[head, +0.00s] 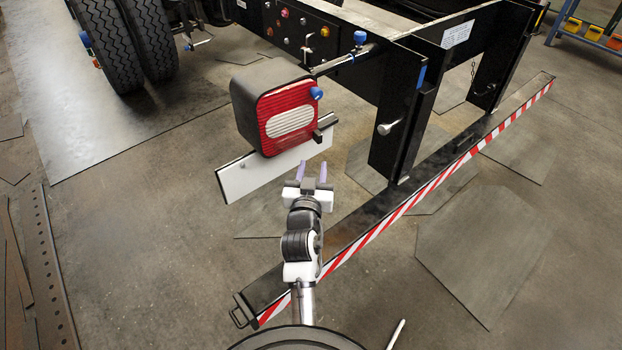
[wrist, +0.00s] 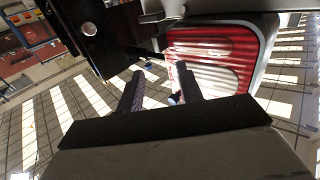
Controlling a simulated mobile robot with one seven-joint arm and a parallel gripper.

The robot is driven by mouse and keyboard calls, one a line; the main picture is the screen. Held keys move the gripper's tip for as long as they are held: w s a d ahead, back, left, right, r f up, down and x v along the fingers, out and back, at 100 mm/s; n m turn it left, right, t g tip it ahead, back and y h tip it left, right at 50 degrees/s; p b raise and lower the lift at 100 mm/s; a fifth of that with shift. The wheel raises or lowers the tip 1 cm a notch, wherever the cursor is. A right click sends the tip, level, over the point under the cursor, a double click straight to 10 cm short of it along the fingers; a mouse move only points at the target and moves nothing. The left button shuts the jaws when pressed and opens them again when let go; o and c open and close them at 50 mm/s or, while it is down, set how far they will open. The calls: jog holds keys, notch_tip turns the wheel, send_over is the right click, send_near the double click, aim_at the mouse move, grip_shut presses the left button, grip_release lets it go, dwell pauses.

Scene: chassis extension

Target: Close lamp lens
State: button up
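The lamp lens (head: 290,112) is red and ribbed with a pale oval panel. It sits on the front of a black lamp housing (head: 244,115) at the truck frame's end. I cannot tell whether a gap separates lens and housing. A blue knob (head: 315,93) is at its right edge. My gripper (head: 313,172) is below and in front of the lamp, its two purple-grey fingers pointing up, apart and empty. In the wrist view the lens (wrist: 210,55) lies beyond the open fingers (wrist: 157,88), nearer the right one; I cannot tell whether that finger touches it.
A white plate (head: 260,175) is below the lamp. A black bumper beam with a red-white stripe (head: 410,205) runs diagonally beneath, its post (head: 395,125) right of the lamp. A rod with a blue knob (head: 360,37) is above right.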

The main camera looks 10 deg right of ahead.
jog(key=shift+v, duration=0.9)
jog(key=shift+a, duration=0.1)
jog(key=shift+c, duration=0.5)
jog(key=shift+c, duration=1.1)
jog(key=m, duration=0.2)
jog(key=shift+s+d+f+m, duration=0.15)
jog(key=shift+s+d+m, duration=0.15)
jog(key=shift+d+m, duration=0.1)
grip_shut()
jog(key=w+d+m+h+p, duration=0.1)
jog(key=w+d+m+p, duration=0.2)
jog(key=w+m, duration=0.7)
jog(key=shift+w+m+h, duration=0.2)
jog(key=shift+m+h, duration=0.2)
jog(key=shift+m, duration=2.9)
